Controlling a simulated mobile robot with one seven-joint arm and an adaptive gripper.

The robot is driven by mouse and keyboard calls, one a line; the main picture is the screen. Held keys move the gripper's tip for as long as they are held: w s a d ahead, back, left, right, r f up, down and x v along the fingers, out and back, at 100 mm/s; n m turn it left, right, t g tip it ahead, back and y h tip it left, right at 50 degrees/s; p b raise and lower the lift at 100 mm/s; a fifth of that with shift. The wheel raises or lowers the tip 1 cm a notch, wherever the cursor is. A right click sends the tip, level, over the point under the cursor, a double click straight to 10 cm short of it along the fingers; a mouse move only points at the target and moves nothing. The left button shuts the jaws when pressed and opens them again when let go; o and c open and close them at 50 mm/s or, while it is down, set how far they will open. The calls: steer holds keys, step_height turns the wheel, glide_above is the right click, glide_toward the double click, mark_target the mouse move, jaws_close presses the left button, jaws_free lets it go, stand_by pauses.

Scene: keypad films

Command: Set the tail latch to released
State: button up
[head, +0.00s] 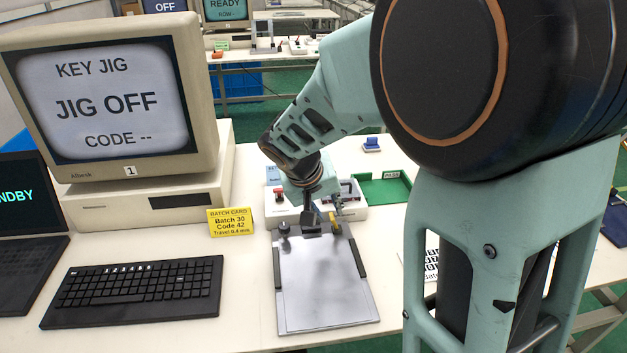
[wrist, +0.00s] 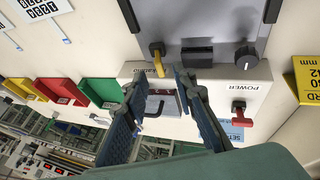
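The key jig is a pale grey plate (head: 325,285) with a white box (head: 352,210) at its far end. A yellow lever (wrist: 157,50), which appears to be the tail latch, sits at the plate's edge in the wrist view. It also shows in the head view (head: 333,222). A small label beside it is too blurred to read. My gripper (wrist: 160,80) is open and empty, with its fingertips close to the yellow lever. I cannot tell whether they touch it. A dark hook-shaped part (wrist: 155,105) shows between the fingers.
A black knob (wrist: 246,57) and a red POWER switch (wrist: 238,112) flank the work area. A black block (wrist: 197,57) is beside the lever. Green (wrist: 103,92) and red (wrist: 62,91) trays lie nearby. The monitor (head: 110,100) reads JIG OFF; a yellow batch card (head: 231,222) stands left.

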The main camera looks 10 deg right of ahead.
mark_target(331, 216)
steer(key=x, duration=0.5)
steer(key=shift+d+b, duration=0.1)
steer(key=shift+b, duration=0.3)
jaws_close()
